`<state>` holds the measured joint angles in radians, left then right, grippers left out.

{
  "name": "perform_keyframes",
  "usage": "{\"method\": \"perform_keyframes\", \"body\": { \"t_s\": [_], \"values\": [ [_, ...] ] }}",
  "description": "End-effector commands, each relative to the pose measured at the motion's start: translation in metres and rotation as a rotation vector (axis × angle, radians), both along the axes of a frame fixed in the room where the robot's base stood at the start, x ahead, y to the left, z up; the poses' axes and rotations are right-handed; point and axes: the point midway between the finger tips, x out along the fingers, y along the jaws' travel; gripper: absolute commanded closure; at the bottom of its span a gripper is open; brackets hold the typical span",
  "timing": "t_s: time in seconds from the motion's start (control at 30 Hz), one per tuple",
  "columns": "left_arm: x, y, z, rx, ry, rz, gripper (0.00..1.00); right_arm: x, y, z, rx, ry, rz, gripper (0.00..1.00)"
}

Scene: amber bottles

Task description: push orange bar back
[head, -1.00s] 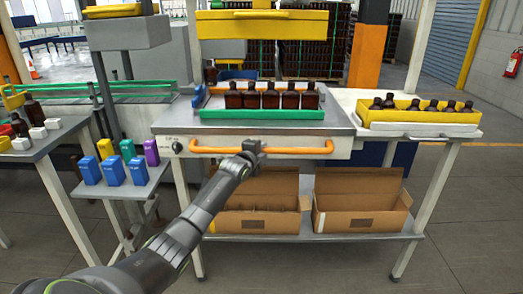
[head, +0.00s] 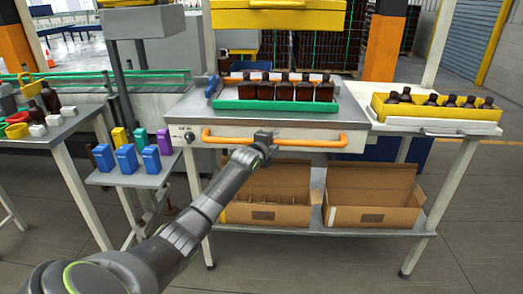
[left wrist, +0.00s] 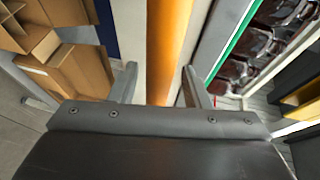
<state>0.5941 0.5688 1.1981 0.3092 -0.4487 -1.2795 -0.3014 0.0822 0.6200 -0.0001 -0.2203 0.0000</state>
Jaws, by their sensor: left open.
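The orange bar (head: 305,142) runs across the front of the grey bench in the head view, bent in at both ends. My left gripper (head: 264,137) is at the bar, a little left of its middle. In the left wrist view the orange bar (left wrist: 169,45) passes between the two open fingers of my left gripper (left wrist: 160,85). I cannot tell whether a finger touches it. My right gripper is not in view.
A green-edged tray (head: 275,104) with several amber bottles sits on the bench above the bar. Open cardboard boxes (head: 372,195) stand on the shelf below. A yellow tray (head: 432,110) of bottles is at the right. Blue boxes (head: 126,158) stand at the left.

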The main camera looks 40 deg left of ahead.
Motion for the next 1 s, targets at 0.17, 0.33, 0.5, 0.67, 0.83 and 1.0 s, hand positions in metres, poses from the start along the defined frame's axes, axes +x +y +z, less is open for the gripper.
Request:
{"method": "perform_keyframes", "body": {
  "t_s": [0.17,0.33,0.5,0.67,0.83,1.0],
  "values": [
    [-0.018,-0.002,0.003,0.004,0.001,-0.001,0.57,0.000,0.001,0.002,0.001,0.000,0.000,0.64],
    [-0.040,-0.005,0.007,0.005,0.001,0.000,0.57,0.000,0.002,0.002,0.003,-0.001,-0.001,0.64],
    [-0.063,-0.009,0.011,0.005,0.001,0.000,0.57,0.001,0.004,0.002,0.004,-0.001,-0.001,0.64],
    [-0.086,-0.012,0.015,0.004,0.002,0.000,0.57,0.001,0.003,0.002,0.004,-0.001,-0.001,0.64],
    [-0.112,-0.016,0.020,0.005,0.001,0.000,0.57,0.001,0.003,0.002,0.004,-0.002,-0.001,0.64],
    [-0.137,-0.020,0.025,0.006,0.001,0.000,0.57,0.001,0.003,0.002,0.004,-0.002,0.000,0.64]
  ]
}}
